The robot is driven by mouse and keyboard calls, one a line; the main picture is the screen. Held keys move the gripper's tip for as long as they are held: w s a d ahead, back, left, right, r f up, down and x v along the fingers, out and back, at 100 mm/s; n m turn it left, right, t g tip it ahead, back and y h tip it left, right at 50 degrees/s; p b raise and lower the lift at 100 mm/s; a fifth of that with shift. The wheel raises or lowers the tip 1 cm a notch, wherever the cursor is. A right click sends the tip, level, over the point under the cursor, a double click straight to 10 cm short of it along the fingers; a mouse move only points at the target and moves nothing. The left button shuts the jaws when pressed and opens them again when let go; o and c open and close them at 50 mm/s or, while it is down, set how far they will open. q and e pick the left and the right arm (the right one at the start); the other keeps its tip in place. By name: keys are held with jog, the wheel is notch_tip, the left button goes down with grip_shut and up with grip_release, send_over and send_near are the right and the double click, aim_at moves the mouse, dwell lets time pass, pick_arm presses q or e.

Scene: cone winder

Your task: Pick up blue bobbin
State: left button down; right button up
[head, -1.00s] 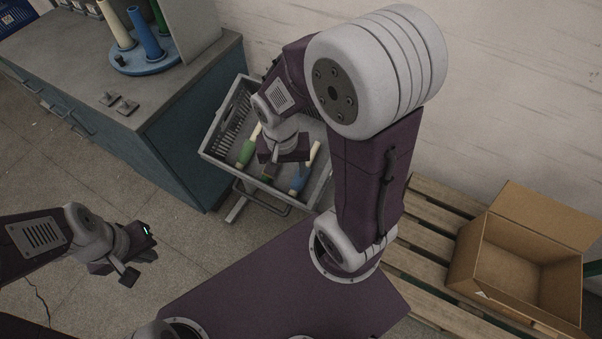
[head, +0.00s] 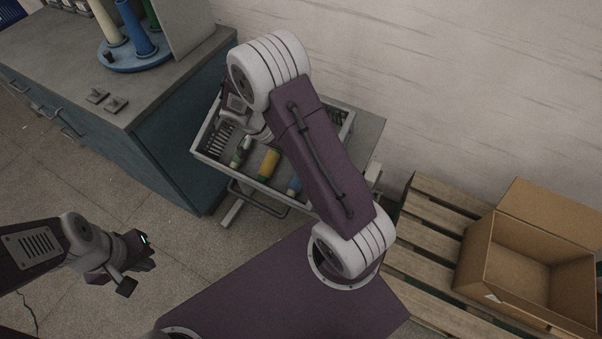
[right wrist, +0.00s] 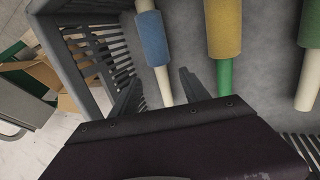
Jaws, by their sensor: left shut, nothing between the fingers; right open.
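In the right wrist view the blue bobbin (right wrist: 153,38) shows blue winding on a cream tube. My right gripper (right wrist: 160,88) is open, its two fingers on either side of the tube's near end in the picture; I cannot tell how far above it they are. The right gripper is hidden in the head view. My left gripper (head: 137,265) is shut and empty, over the floor at left.
A yellow bobbin (right wrist: 223,28) on a green tube and a green bobbin (right wrist: 311,25) lie beside the blue one. The slotted crate wall (right wrist: 75,70) is close to the left finger. A bench (head: 150,90) with upright cones stands left; a cardboard box (head: 520,265) on a pallet stands right.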

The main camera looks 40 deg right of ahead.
jog(key=x, duration=0.5)
jog(key=shift+d+f, duration=0.15)
jog(key=shift+f, duration=0.05)
jog(key=shift+r, duration=0.1)
grip_shut()
notch_tip(320, 180, up, 10)
jog(key=shift+p, duration=0.45)
